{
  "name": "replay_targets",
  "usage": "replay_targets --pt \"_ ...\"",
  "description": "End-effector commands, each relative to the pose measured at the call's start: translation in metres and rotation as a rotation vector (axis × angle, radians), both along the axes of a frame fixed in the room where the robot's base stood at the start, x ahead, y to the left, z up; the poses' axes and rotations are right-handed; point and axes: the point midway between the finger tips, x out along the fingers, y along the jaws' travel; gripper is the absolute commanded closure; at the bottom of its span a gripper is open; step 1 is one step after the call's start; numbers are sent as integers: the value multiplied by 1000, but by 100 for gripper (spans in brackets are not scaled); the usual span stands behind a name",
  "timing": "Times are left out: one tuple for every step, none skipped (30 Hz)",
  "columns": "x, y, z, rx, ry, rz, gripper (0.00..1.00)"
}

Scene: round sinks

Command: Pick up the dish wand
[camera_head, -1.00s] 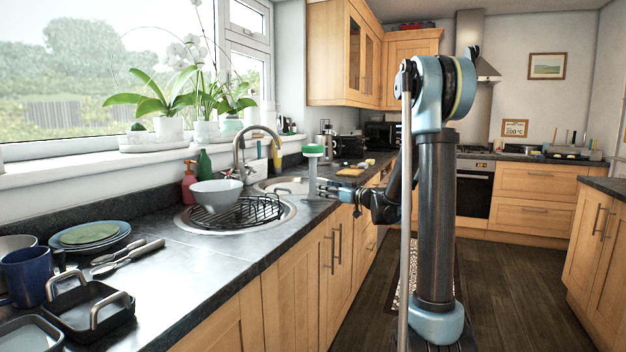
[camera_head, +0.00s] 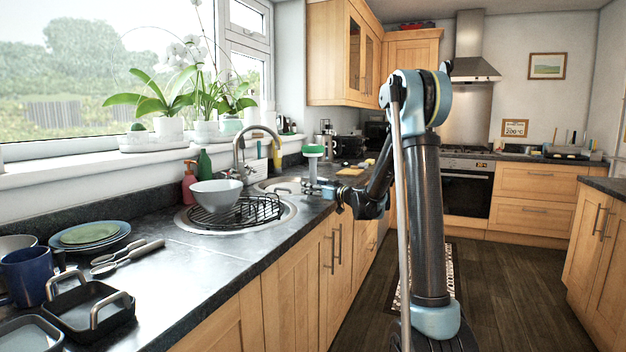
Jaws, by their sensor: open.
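An upright white item with a green band near its top (camera_head: 313,151), which looks like the dish wand, stands on the counter just right of the round sink. My gripper (camera_head: 312,187) is open, low at the counter's edge, with its fingers at the item's lower shaft. The fingers are small here and overlap the shaft, so I cannot tell whether they touch it.
A grey-white bowl (camera_head: 216,193) rests on a black wire rack (camera_head: 262,210) in the near sink. Red (camera_head: 189,182) and green (camera_head: 204,165) bottles and a curved tap (camera_head: 240,150) stand behind. Plates, cutlery and dark trays fill the near counter.

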Motion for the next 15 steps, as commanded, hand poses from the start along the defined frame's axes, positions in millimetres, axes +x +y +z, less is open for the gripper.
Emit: replay_targets --pt "0 0 0 0 0 0 50" --pt "0 0 0 0 0 0 50" --pt "0 0 0 0 0 0 50" --pt "0 0 0 0 0 0 50" --pt "0 0 0 0 0 0 55" --pt "0 0 0 0 0 0 64" --pt "0 0 0 0 0 0 71" --pt "0 -1 0 0 0 0 78" --pt "0 -1 0 0 0 0 87" --pt "0 -1 0 0 0 0 94" --pt "0 -1 0 0 0 0 99" --pt "0 -1 0 0 0 0 99" --pt "0 -1 0 0 0 0 99" --pt "0 -1 0 0 0 0 99" --pt "0 -1 0 0 0 -1 99"
